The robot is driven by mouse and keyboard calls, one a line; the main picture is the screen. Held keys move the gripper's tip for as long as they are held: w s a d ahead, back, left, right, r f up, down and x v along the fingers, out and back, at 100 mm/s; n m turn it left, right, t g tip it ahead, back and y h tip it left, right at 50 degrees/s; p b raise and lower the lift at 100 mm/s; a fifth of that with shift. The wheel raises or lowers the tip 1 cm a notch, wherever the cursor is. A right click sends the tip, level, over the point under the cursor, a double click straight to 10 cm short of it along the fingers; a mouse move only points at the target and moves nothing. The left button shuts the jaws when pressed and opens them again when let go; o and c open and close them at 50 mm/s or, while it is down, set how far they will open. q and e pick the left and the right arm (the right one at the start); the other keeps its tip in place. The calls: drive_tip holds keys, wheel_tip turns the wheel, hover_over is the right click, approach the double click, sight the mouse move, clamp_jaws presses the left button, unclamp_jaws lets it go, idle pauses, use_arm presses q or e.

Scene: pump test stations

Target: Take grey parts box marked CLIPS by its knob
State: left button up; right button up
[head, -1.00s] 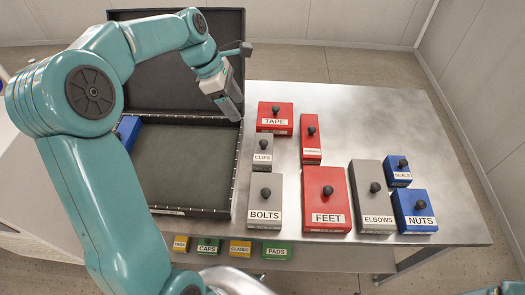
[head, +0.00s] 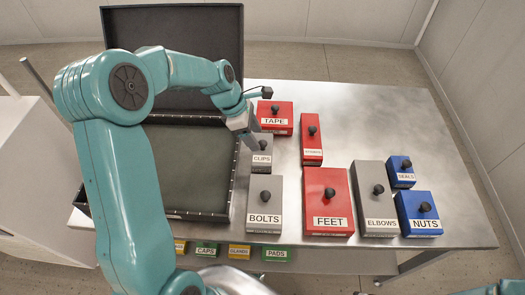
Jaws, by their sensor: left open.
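The small grey parts box marked CLIPS (head: 261,167) stands on the metal table, just behind the grey BOLTS box. Its dark knob (head: 263,145) is on top and shows. My left gripper (head: 253,145) is open and points down at the left of this knob, very close to it. I cannot tell whether its fingers touch the knob or straddle it. My right gripper is out of view.
The grey BOLTS box (head: 264,196) is in front and the red TAPE box (head: 279,127) behind. A narrow red box (head: 312,153) stands to the right. An open dark case (head: 185,165) lies left. The table's right rear (head: 390,115) is clear.

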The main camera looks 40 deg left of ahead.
sight(260, 142)
use_arm(q)
drive_tip(key=x, duration=0.3)
drive_tip(key=shift+w+r, duration=0.1)
drive_tip(key=shift+w, duration=0.1)
drive_tip(key=shift+d+f, duration=0.2)
drive_tip(key=shift+f, duration=0.2)
drive_tip(key=shift+f, duration=0.1)
clamp_jaws()
drive_tip(key=shift+w, duration=0.1)
